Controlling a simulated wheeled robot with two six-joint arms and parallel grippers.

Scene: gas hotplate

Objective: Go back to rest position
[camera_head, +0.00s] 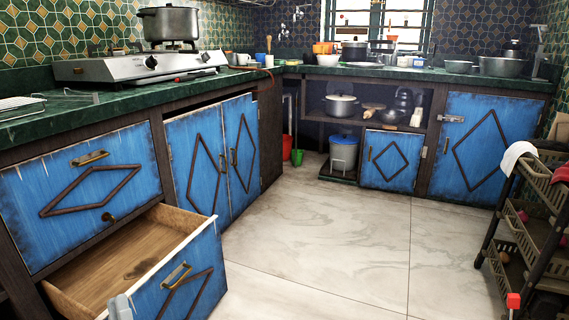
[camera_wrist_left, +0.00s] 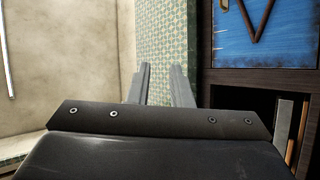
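My left gripper (camera_wrist_left: 161,70) shows in the left wrist view with its two grey fingers apart. The gap between them is empty, with a patterned tiled surface behind. In the head view only a small grey part of the left gripper (camera_head: 120,307) shows at the bottom edge, in front of the open drawer (camera_head: 190,268). Whether it touches the drawer front I cannot tell. The drawer is pulled out at the lower left, and the part of its wooden inside that shows is empty.
A gas hotplate (camera_head: 110,70) with a pot (camera_head: 168,22) stands on the green counter (camera_head: 130,95) at the left. Blue cabinets line the left and back. A trolley (camera_head: 540,205) stands at the right. The middle floor (camera_head: 320,235) is clear.

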